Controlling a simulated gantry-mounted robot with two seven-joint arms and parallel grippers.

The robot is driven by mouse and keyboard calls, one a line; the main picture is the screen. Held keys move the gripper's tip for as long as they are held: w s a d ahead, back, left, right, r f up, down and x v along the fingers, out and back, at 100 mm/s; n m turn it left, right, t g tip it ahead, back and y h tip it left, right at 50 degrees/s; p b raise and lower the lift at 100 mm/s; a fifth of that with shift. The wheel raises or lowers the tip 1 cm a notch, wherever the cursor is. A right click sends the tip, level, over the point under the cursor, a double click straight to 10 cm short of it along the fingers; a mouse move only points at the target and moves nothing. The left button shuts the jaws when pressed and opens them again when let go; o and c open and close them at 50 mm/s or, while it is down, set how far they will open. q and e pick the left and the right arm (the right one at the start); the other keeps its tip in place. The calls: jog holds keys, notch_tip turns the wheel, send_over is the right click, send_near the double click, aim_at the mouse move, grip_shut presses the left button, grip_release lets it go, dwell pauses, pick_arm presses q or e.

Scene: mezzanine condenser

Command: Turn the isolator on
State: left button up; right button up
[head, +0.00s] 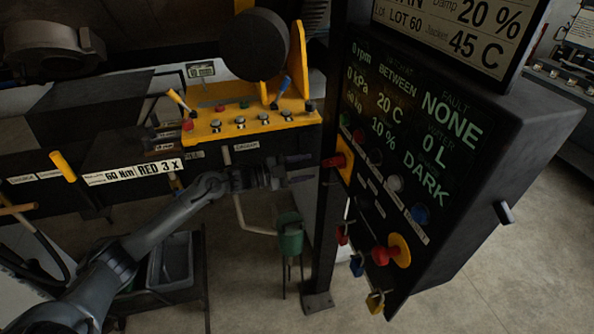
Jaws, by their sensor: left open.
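The isolator (344,160) appears to be the red handle on a yellow plate at the left edge of the dark control panel (440,190). Its red part sticks out to the left, towards my left gripper; whether it stands at on or off cannot be read. My left gripper (301,168) is open and empty, its two dark fingers pointing right, just left of the isolator in the picture. A gap shows between the fingertips and the red handle. My right gripper is not in view.
A red mushroom button (385,254) on a yellow base sits lower on the panel, with padlocks (376,302) hanging near it. A dark upright post (325,230) stands beside the panel. A yellow console (245,122) with levers lies behind my arm, and a green funnel (290,240) below.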

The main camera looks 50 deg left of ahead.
pick_arm(q)
jog(key=shift+v, duration=0.95)
